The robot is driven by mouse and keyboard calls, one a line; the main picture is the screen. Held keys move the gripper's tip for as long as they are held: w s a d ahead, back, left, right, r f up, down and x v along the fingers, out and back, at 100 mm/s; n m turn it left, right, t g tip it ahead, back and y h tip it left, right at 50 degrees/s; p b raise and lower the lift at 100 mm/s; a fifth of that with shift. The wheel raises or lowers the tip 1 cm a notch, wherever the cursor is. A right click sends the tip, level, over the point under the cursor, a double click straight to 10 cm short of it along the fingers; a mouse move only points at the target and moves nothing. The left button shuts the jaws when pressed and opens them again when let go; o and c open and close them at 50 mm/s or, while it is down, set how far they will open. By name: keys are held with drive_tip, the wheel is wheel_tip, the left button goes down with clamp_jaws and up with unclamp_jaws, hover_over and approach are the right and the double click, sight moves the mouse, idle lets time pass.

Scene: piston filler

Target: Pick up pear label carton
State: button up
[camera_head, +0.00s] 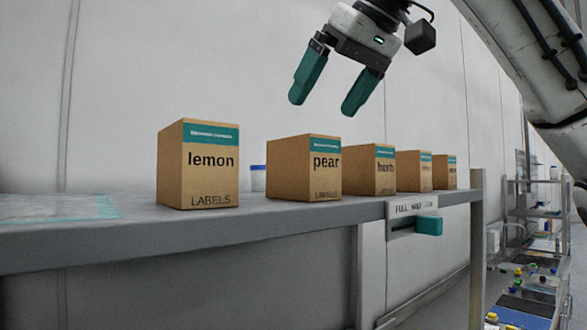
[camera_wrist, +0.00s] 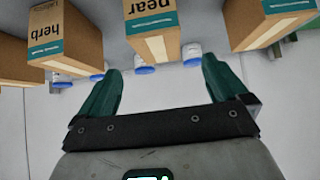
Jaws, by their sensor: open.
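The pear label carton (camera_head: 303,169) is a brown box with a teal band and the word "pear", standing upright on the grey shelf (camera_head: 130,240), second from the left. It also shows in the wrist view (camera_wrist: 153,27), upside down at the top middle, with its upper part cut off by the frame edge. My gripper (camera_head: 331,100) has teal fingers spread apart and nothing between them. It hangs above the cartons, over and slightly right of the pear carton. In the wrist view my fingertips (camera_wrist: 161,66) point toward the row, with the pear carton beyond them.
The lemon carton (camera_head: 198,165) stands left of the pear carton with a gap. The herb carton (camera_head: 371,170) stands close on the right, also seen in the wrist view (camera_wrist: 68,38); more cartons follow. White jars with blue lids (camera_wrist: 193,52) stand behind. A wall backs the shelf.

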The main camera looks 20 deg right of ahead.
sight(302, 143)
drive_tip(key=x, duration=0.4)
drive_tip(key=shift+w+f+p, duration=0.1)
drive_tip(key=shift+w+p, duration=0.05)
drive_tip(key=shift+p, duration=0.2)
drive_tip(key=shift+p+x, duration=1.1)
drive_tip(key=shift+x, duration=1.5)
drive_tip(key=shift+w+d, duration=0.1)
drive_tip(key=shift+c, duration=0.2)
drive_tip(key=c, duration=1.2)
